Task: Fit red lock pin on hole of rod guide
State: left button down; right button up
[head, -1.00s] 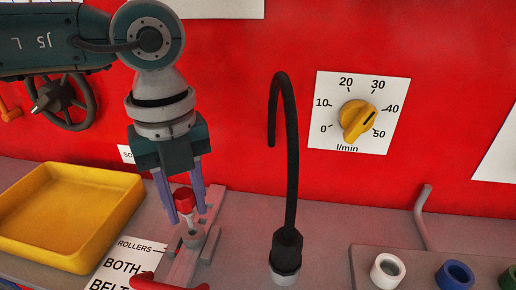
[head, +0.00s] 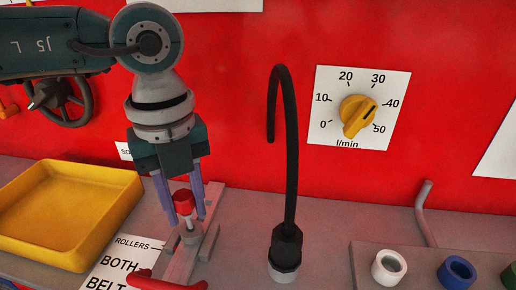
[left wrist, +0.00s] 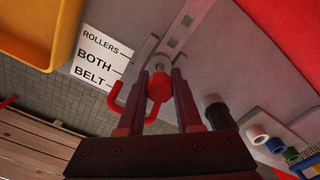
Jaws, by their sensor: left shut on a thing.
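The red lock pin (head: 184,203) has a red head, and my left gripper (head: 186,214) is shut on it. In the left wrist view the pin's red head (left wrist: 160,86) sits between the two fingers of my left gripper (left wrist: 162,92). The pin is directly over the grey rod guide (head: 172,262), near its round metal part (head: 192,235). The pin's lower end is hard to see, so I cannot tell whether it is in the hole. My right gripper is not in view.
A yellow tray (head: 128,178) lies to the left. A red handle (head: 160,284) is at the front beside a printed label (head: 112,268). A black curved hose (head: 290,170) stands to the right. A panel with coloured rings (head: 388,267) is further right.

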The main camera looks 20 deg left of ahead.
aim_at(182, 195)
pick_arm(q)
jog(key=shift+f+b, duration=0.85)
jog(key=shift+f, duration=0.25)
jog(key=c, duration=0.5)
grip_release()
notch_tip(182, 195, up, 10)
jog(key=shift+b, duration=0.4)
